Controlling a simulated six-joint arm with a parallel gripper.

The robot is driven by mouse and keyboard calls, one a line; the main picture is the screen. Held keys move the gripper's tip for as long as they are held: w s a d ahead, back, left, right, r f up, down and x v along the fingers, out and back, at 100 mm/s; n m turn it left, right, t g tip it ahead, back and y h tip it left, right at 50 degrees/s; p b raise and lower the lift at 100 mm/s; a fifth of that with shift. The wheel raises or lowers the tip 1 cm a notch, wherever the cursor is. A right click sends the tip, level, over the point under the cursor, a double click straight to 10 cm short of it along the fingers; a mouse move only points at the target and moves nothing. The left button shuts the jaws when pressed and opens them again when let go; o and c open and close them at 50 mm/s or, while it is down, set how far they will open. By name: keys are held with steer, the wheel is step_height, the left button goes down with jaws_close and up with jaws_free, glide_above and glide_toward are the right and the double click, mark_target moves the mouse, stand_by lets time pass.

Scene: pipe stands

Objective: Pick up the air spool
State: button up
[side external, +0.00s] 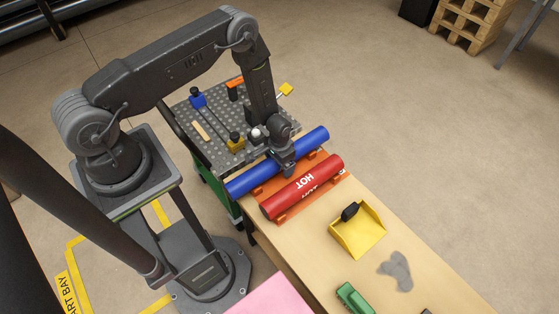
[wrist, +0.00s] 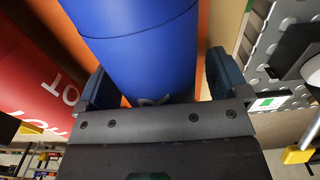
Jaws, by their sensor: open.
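The blue pipe (side external: 251,179), which I take to be the air spool, lies on the orange stand (side external: 262,191) at the back of the wooden bench. Part of a white letter shows on it in the wrist view (wrist: 140,60). My gripper (side external: 286,168) is down over the middle of the blue pipe and hides part of it. In the wrist view my gripper (wrist: 158,68) is open, one finger on each side of the pipe, with a gap visible at the right finger. Whether the left finger touches is unclear.
A red pipe (side external: 303,188) marked HOT lies parallel and close in front on the same stand. A grey perforated plate (side external: 215,120) with small fixtures is behind. A yellow dustpan (side external: 358,232), a grey patch (side external: 397,270) and a green object (side external: 353,297) are farther along the bench (side external: 430,275).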

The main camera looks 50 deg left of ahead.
steer(key=shift+r, duration=0.1)
steer(key=c, duration=1.4)
steer(key=shift+o, duration=0.2)
steer(key=shift+w+r, duration=0.1)
step_height(320, 180, up, 10)
steer(key=shift+r, duration=0.25)
step_height(320, 180, up, 20)
steer(key=s+a, duration=0.1)
steer(key=s, duration=0.1)
steer(key=shift+f, duration=0.25)
